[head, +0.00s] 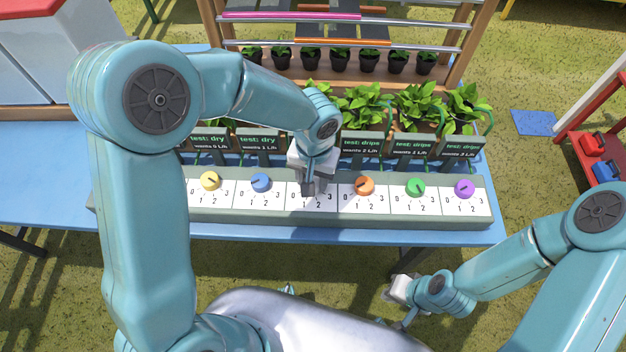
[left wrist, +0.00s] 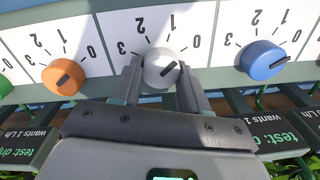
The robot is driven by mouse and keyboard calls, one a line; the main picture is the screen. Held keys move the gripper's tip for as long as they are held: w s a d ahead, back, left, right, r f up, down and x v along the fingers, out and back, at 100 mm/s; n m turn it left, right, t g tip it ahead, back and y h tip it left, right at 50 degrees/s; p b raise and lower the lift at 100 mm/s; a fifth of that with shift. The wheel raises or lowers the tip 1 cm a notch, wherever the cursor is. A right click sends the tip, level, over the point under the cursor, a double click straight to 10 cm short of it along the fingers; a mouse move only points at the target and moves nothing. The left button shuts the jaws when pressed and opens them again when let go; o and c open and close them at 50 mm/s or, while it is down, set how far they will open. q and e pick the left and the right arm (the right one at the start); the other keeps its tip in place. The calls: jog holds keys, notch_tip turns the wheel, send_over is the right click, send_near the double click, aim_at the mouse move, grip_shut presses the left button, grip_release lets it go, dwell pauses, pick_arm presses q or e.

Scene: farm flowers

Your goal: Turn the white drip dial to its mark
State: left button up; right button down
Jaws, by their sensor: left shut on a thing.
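The white drip dial (left wrist: 160,68) shows in the left wrist view on a white plate marked 0 to 3, which appears upside down there. My left gripper (left wrist: 158,85) is shut on the dial, one finger on each side. In the head view my left gripper (head: 314,188) is over the third plate from the left in view and hides the dial. My right gripper (head: 398,300) hangs low at the right, away from the panel; its jaws are unclear.
A yellow dial (head: 210,181) and a blue dial (head: 261,183) sit left of my left gripper; orange (head: 365,186), green (head: 415,187) and purple (head: 464,188) dials sit right. Signs and potted plants (head: 418,105) stand close behind. The blue table (head: 40,180) is bare at left.

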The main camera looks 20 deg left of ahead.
pick_arm(q)
jog(key=n+b, duration=0.2)
jog(key=shift+f+n, duration=0.15)
jog(key=shift+n, duration=0.15)
jog(key=shift+r+n+b, duration=0.2)
jog(key=shift+n+b, duration=1.05)
jog(key=shift+n, duration=0.15)
jog(key=o, duration=1.1)
jog(key=shift+s+r, duration=0.1)
jog(key=shift+s, duration=0.05)
jog(key=shift+c, duration=0.2)
